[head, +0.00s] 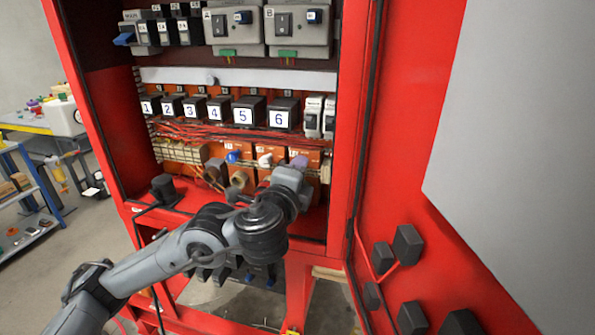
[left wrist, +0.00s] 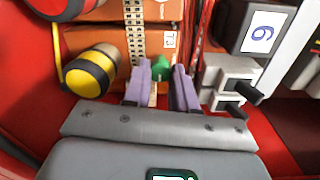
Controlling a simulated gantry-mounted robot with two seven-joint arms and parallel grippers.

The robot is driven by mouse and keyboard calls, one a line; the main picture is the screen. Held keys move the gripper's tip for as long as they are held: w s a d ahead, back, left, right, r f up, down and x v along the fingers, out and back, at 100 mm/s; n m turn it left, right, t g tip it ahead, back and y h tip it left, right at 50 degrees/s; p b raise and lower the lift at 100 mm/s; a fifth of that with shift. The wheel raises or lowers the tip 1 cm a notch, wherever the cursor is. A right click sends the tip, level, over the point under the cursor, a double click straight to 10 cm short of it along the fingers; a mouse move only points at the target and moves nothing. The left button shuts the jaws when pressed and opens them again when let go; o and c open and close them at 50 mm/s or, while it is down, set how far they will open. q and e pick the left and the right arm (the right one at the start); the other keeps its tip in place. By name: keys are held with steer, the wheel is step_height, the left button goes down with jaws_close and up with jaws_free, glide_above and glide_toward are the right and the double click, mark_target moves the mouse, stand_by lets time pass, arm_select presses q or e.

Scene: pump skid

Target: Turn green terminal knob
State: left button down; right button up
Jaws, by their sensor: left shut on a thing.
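The green terminal knob (left wrist: 161,70) shows in the left wrist view, between the two purple fingers of my left gripper (left wrist: 161,73). The fingers are shut on it, one on each side. In the head view my left gripper (head: 299,162) reaches into the lower right of the red cabinet (head: 361,130), at the row of orange terminal blocks (head: 312,156). There the gripper and wrist hide the green knob. My right gripper is not in view.
Numbered black modules (head: 243,111) sit above bundled red wires (head: 222,133). The open red door (head: 430,215) stands to the right.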

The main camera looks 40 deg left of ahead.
arm_select(q)
steer(key=c, duration=0.9)
jaws_free()
steer(key=shift+s+d, duration=0.1)
steer(key=v, duration=1)
steer(key=shift+s, duration=0.3)
steer(key=shift+d, duration=0.15)
